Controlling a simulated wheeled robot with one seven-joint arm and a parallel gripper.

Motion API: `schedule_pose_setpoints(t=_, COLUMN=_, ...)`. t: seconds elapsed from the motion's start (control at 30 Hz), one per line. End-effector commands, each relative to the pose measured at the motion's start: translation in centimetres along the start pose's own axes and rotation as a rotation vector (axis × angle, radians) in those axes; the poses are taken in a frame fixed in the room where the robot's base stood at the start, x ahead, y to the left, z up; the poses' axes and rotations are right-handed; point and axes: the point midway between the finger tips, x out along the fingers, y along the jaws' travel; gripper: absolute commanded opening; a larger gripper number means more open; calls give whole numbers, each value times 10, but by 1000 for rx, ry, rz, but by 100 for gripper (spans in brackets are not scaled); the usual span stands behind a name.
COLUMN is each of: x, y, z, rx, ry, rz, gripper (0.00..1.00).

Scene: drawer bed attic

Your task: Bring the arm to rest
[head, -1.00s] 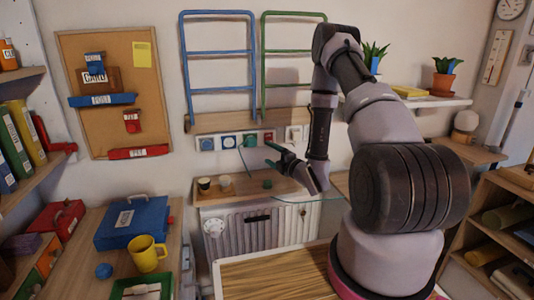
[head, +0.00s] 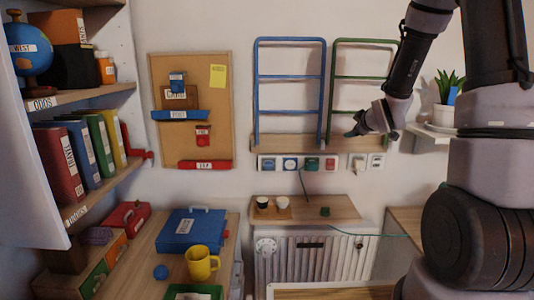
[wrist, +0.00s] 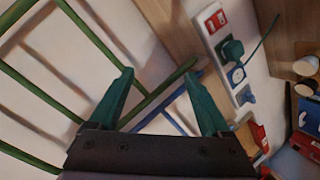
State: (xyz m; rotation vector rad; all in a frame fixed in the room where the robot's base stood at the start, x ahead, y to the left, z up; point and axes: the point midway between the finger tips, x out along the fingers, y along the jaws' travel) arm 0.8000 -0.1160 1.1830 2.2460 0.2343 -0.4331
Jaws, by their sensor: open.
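My gripper (wrist: 166,103) shows in the wrist view with its two green fingers spread apart and nothing between them. In the head view my gripper (head: 357,128) is raised in front of the wall, near the lower part of the green rack (head: 374,75). My arm comes down to it from the upper right. The fingertips are small and partly hidden there. I cannot tell how far the gripper is from the rack.
A blue rack (head: 290,76) hangs left of the green one. A socket strip (head: 300,163) runs below, above a shelf (head: 345,208) with cups over a radiator (head: 310,262). A desk at the left holds a blue case (head: 190,230) and a yellow mug (head: 201,263). A plant (head: 446,98) stands right.

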Motion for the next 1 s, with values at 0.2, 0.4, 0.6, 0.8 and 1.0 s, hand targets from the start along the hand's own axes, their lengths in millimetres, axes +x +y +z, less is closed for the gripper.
schedule_pose_setpoints(t=0.2, x=-79, y=29, z=-25, rx=327, ry=-140, rz=-43, gripper=81)
schedule_pose_setpoints(t=0.4, x=-164, y=28, z=-39, rx=647, ry=-268, rz=-98, gripper=81)
schedule_pose_setpoints(t=0.6, x=-257, y=6, z=-49, rx=963, ry=-390, rz=-170, gripper=81)
schedule_pose_setpoints(t=0.8, x=-330, y=-23, z=-54, rx=1199, ry=-496, rz=-243, gripper=81)
schedule_pose_setpoints(t=1.0, x=-358, y=-38, z=-55, rx=1291, ry=-546, rz=-278, gripper=81)
